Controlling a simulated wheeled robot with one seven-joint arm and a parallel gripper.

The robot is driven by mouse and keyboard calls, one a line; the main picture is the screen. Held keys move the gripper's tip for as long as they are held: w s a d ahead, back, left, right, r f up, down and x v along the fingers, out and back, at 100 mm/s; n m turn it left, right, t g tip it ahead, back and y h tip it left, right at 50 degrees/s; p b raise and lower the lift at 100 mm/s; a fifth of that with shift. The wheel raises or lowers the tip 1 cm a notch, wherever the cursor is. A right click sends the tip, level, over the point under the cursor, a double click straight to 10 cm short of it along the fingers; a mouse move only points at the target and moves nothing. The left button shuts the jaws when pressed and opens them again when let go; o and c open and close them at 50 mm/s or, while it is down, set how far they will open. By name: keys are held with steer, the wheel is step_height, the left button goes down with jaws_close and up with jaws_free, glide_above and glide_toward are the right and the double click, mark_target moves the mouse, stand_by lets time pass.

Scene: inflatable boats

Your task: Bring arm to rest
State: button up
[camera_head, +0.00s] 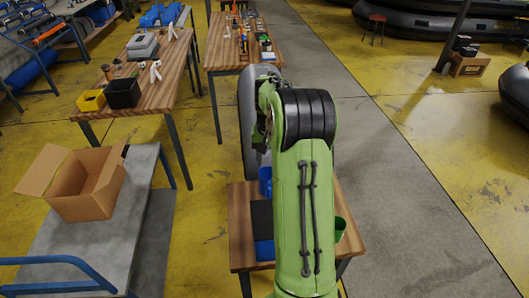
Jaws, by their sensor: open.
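My green arm (305,215) rises from the bottom of the head view and bends at a black-banded joint (308,114). The arm is folded, and its far part drops behind and left of this joint. My gripper cannot be made out; the arm hides that area. A small wooden table (240,222) stands below the arm. Blue items (264,250) and a green container (340,228) sit on it, partly covered by the arm.
A grey cart (62,250) with an open cardboard box (88,192) stands at left. Wooden workbenches (150,92) (226,55) with tools and bins stand behind. Grey floor (400,200) is clear at right. Dark inflatable boats (430,20) lie at the back right.

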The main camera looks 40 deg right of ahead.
steer(key=s+a+r+n+t+h, duration=0.1)
steer(key=s+a+r+n, duration=0.15)
steer(key=a+r, duration=0.45)
steer(key=s+a+r+n+t, duration=0.15)
steer(key=s+a+r, duration=0.3)
steer(key=a, duration=0.45)
steer(key=s+a+n+t+y, duration=0.1)
steer(key=s+a+n+t, duration=0.2)
steer(key=s+a, duration=0.6)
steer(key=s+n, duration=0.1)
steer(key=s, duration=0.3)
steer(key=shift+a+r, duration=0.3)
steer(key=shift+a, duration=0.1)
